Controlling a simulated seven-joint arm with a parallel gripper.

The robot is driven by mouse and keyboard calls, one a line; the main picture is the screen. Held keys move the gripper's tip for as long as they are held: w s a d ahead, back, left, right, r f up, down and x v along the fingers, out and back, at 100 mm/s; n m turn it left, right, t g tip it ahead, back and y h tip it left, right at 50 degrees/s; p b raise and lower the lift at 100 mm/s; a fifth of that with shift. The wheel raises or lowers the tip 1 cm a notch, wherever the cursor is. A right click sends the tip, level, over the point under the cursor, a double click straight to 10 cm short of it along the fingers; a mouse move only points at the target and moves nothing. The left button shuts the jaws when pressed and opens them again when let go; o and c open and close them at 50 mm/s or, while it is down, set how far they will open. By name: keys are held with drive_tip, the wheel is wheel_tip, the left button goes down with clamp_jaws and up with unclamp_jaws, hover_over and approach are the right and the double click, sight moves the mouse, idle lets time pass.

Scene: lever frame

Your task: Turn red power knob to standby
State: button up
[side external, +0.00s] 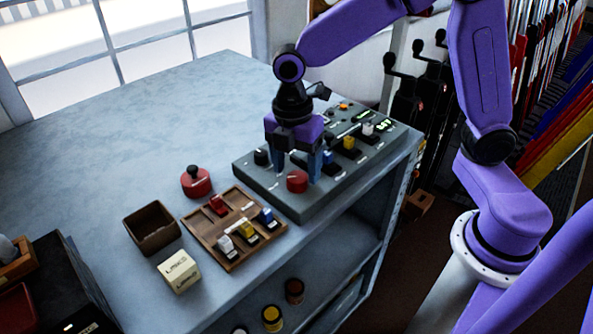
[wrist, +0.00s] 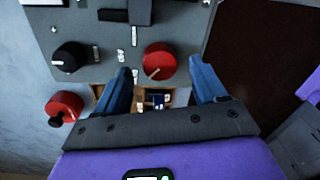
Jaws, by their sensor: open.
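The red power knob (side external: 297,182) is a round red dial with a light pointer line, on the near end of the grey control panel (side external: 330,190). In the wrist view the red knob (wrist: 159,61) shows with its pointer line towards the lower left. My gripper (side external: 300,172) is open above the panel, its blue fingers on either side of the red knob in the side view. In the wrist view my gripper's fingertips (wrist: 160,72) are spread wide, with the knob between and slightly beyond them. I cannot tell whether they touch it. The standby mark is too small to read.
A black knob (side external: 262,157) sits beside the red one. Coloured levers (side external: 350,145) stand further along the panel. A red button-like object (side external: 196,181), a wooden tray of small levers (side external: 226,248), an empty brown box (side external: 152,228) and a cream block (side external: 179,271) lie nearby. The table's back left is clear.

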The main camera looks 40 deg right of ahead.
drive_tip(key=shift+f, duration=1)
drive_tip(key=c, duration=1.1)
drive_tip(key=shift+o, duration=0.2)
